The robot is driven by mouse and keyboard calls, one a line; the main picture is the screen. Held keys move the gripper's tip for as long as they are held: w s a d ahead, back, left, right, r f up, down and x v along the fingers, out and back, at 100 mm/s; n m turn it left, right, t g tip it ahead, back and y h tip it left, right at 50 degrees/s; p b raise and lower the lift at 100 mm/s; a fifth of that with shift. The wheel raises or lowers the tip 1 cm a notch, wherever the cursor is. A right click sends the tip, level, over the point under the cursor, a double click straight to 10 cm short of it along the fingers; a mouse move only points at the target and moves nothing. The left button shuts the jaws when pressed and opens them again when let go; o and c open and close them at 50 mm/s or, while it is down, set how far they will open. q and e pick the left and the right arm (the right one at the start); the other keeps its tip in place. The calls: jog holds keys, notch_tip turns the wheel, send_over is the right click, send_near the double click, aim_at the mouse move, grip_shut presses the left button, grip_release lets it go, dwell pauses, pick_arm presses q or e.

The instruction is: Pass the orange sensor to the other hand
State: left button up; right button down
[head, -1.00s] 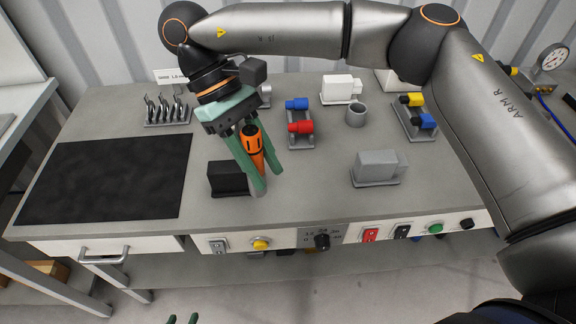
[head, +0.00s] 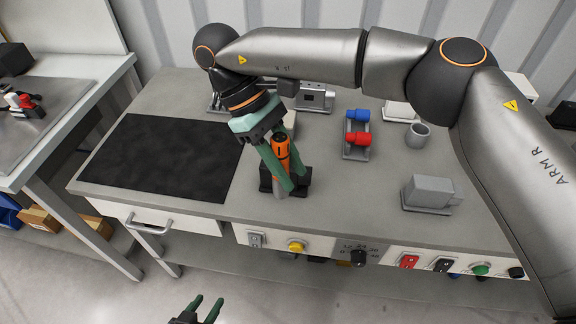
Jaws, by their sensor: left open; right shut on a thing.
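The orange sensor (head: 282,150) is held between the green fingers of my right gripper (head: 291,186), upright with a slight tilt, above the bench. A grey lower end shows below the orange body, in front of a black block (head: 302,178); I cannot tell whether it touches anything. My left gripper (head: 208,306) shows at the bottom edge of the head view, its two green fingers apart and empty. It is well below and to the left of the sensor, in front of the bench.
The bench (head: 340,205) carries a black mat (head: 165,158) at left, a holder with blue and red plugs (head: 357,139), a grey cup (head: 417,135) and a grey block (head: 430,193). Switches and a drawer (head: 150,225) line the front. A side table (head: 60,130) stands at left.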

jog(key=s+d+r+m+g+y, duration=0.25)
jog(key=s+d+r+m, duration=0.25)
jog(key=d+r+m, duration=0.25)
jog(key=w+a+m+y, duration=0.3)
jog(key=w+a, duration=0.4)
jog(key=a, duration=0.3)
jog(key=shift+w+a+r+m, duration=0.2)
jog(key=shift+r+m, duration=0.1)
jog(key=shift+m, duration=0.25)
